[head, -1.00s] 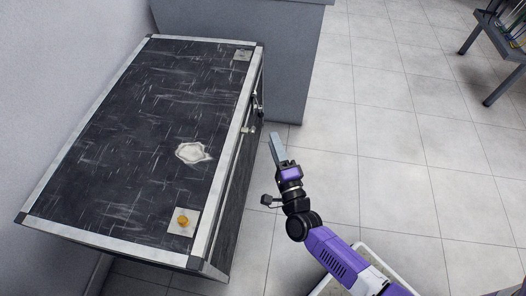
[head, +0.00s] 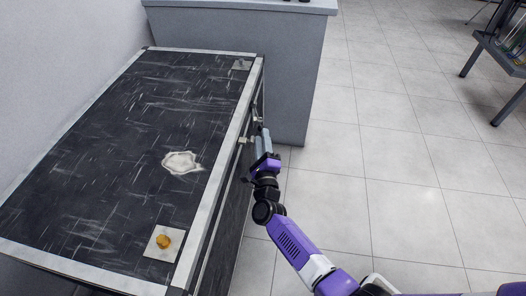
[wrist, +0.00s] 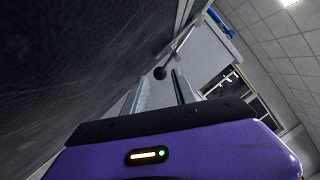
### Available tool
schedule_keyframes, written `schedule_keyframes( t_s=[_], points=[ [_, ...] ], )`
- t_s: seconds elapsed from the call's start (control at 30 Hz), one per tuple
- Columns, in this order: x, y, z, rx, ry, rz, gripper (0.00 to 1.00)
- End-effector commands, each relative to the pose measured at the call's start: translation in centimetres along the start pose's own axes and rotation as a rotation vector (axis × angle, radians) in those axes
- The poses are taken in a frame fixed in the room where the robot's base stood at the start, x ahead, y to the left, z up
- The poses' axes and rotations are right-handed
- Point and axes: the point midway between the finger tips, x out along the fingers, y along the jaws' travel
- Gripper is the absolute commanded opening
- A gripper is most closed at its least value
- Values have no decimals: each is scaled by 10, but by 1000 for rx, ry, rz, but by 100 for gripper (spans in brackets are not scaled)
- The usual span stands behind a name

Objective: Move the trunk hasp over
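The black trunk (head: 115,130), with scuffed panels and pale metal edging, has its lid down in the head view. Metal hasp hardware (head: 256,116) sits on its right-hand side, partly hidden by my gripper. My gripper (head: 264,136) is close beside that side, just nearer than the hardware. In the wrist view the two fingers of my gripper (wrist: 160,80) are apart with a clear gap. A dark round knob on a thin rod, seemingly part of the hasp (wrist: 160,73), shows between and beyond the fingertips. I cannot tell whether they touch it.
A grey counter (head: 235,75) stands behind the trunk. The tiled floor (head: 385,190) to the right is clear up to a dark table (head: 505,65).

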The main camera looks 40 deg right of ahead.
Motion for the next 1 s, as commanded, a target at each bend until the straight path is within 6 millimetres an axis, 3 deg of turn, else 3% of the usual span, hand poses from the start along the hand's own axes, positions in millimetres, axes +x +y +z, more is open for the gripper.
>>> schedule_keyframes(
  t_s=[0.2, 0.37, 0.4, 0.67, 1.0],
  points=[
    [31, 2, -2, 1, 2, -2, 33],
    [28, 1, 0, -2, -1, 2, 4],
    [28, 1, 0, -2, -1, 3, 2],
    [27, -1, -1, -3, -3, 5, 1],
    [24, -20, -12, -2, -4, -1, 0]
  ],
)
